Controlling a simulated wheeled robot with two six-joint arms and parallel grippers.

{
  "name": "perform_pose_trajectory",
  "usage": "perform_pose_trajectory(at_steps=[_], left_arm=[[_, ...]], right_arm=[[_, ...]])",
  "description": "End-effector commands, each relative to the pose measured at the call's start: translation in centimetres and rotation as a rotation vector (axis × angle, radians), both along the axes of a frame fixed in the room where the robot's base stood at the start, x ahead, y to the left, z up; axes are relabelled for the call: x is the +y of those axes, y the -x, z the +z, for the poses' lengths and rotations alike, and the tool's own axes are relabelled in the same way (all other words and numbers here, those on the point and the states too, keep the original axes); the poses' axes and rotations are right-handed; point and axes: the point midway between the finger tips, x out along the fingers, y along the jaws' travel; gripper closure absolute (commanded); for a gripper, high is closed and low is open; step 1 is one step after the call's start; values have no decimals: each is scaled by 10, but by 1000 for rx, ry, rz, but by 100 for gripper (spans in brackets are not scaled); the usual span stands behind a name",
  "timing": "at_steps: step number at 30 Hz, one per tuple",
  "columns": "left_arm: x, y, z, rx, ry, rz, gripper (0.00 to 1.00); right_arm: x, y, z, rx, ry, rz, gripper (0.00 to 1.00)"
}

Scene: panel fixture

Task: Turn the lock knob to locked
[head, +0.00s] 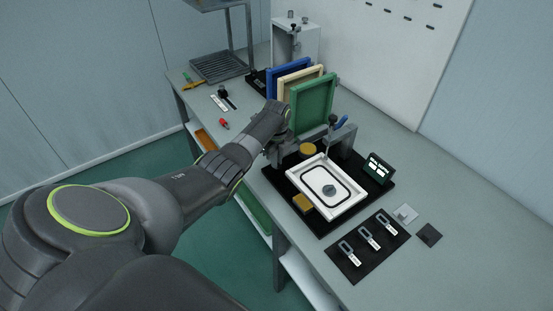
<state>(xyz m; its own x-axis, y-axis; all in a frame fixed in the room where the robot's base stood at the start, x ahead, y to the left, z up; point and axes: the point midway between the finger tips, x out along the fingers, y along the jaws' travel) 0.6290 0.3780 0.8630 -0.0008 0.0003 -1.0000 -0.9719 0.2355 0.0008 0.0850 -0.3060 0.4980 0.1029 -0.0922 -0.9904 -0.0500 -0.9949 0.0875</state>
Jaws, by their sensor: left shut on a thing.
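The fixture is a black base plate (322,232) on the bench, holding a white framed panel (329,190) with a dark rounded outline and a grey disc. My left arm reaches in from the left. My left gripper (279,150) is at the fixture's back left corner, beside a grey block, and is shut on what appears to be the lock knob. The gripper hides the knob, so its angle cannot be told. My right gripper is out of view.
Close behind the gripper stand green (312,104), cream and blue (283,77) panels. A clamp with a blue handle (342,123) and a small dark display (379,168) flank the fixture. A black mat (366,262) with several latches lies in front.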

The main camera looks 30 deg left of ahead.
Motion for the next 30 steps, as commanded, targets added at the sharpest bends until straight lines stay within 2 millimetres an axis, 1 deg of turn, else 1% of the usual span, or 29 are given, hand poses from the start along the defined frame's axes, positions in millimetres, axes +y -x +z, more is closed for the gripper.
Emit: perform_pose_trajectory(at_steps=[6,12,27,28,30], left_arm=[[-1,-1,1,-3,2,-107,100],[-1,-1,1,-3,2,-158,100],[-1,-1,1,-3,1,-173,100],[-1,-1,1,-3,1,-172,88],[-1,-1,1,-3,1,-172,79]], right_arm=[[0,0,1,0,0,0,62],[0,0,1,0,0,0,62],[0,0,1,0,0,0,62],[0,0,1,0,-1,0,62],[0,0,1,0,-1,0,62]])
